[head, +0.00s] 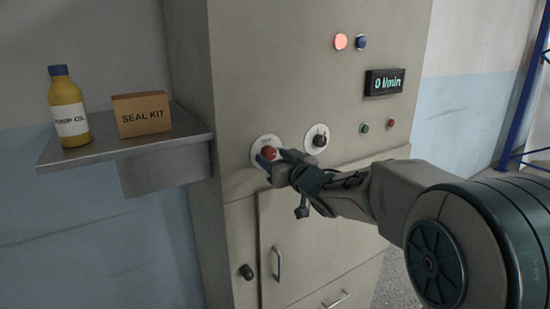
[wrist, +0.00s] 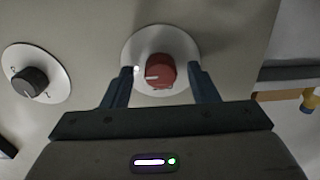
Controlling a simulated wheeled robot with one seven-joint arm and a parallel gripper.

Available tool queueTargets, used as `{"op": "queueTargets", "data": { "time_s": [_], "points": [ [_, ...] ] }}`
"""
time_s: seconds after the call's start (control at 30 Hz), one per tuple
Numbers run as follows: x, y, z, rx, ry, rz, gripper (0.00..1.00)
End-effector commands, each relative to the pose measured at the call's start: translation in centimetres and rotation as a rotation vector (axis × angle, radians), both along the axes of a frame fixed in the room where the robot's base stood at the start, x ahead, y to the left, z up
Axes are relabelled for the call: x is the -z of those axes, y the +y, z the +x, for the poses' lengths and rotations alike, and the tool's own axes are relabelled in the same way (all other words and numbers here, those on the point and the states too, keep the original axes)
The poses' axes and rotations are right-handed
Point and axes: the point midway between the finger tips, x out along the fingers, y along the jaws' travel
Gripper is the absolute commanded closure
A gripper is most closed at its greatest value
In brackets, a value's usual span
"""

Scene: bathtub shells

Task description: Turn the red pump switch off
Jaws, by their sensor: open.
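The red pump switch (head: 269,153) is a round red knob on a pale disc on the front of the grey cabinet. In the wrist view the red knob (wrist: 160,71) has a white pointer mark that points to the left. My gripper (head: 272,160) is at the knob. In the wrist view my gripper (wrist: 162,80) is open, with one finger on each side of the knob and a gap showing on both sides. The labels on the disc are too blurred to read.
A black rotary knob (head: 318,140) sits just right of the red one. The display (head: 384,82) reads "0 l/min". A red lamp (head: 340,41) is lit above. A shelf (head: 125,142) on the left carries a yellow bottle (head: 68,106) and a seal kit box (head: 142,114).

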Motion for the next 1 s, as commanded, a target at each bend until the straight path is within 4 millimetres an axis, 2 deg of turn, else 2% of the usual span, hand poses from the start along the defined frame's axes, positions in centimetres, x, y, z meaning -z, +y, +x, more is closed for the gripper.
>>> {"op": "queueTargets", "data": {
  "time_s": [0.23,0.4,0.77,1.0],
  "points": [
    [-0.01,0.04,0.03,0.0,0.0,0.0,0.46],
    [-0.02,0.03,0.03,0.0,0.0,0.0,0.91],
    [0.12,-0.01,0.03,0.001,-0.023,-0.032,0.91],
    [0.3,-0.03,0.02,0.001,-0.101,-0.146,0.91]
  ]
}}
